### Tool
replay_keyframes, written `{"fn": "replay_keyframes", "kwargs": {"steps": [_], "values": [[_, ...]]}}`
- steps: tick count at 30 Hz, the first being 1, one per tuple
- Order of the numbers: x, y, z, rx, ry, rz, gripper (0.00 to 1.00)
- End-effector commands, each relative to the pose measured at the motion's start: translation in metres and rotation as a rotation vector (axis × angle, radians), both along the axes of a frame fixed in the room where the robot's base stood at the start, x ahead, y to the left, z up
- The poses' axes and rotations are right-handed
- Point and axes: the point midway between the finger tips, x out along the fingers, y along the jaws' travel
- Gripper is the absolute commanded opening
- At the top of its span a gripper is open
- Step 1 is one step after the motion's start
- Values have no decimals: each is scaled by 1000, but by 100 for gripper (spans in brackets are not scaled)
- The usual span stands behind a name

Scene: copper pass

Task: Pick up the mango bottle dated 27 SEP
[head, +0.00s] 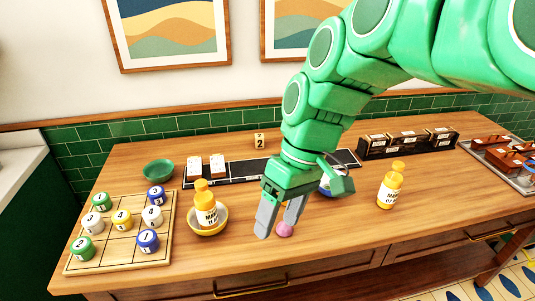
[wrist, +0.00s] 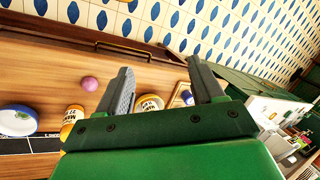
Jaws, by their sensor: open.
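My gripper (head: 277,222) is open and empty above the front of the table; its fingers show in the wrist view (wrist: 160,70). In the wrist view a yellow-orange bottle (wrist: 73,114) with a white label that seems to read "27" stands left of my fingers. In the head view it is mostly hidden behind my gripper. Another mango bottle (head: 206,208) stands in a yellow bowl (head: 222,226), left of my gripper; it shows between the fingers in the wrist view (wrist: 148,103). A third mango bottle (head: 390,188) stands to the right, its date seeming to begin "07".
A purple ball (head: 284,230) lies beside my fingertips. A blue-and-white bowl (wrist: 18,121) is partly hidden behind my gripper in the head view. A board with numbered pieces (head: 120,248) is at left, with a green bowl (head: 158,170) behind. Black racks (head: 408,145) stand at the back.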

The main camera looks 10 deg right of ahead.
Motion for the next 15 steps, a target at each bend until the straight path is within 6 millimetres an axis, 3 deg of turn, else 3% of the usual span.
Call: {"fn": "replay_keyframes", "kwargs": {"steps": [7, 15], "values": [[59, 10, 17, 219, -84, 195, 67], [125, 2, 27, 442, -223, 356, 67]]}}
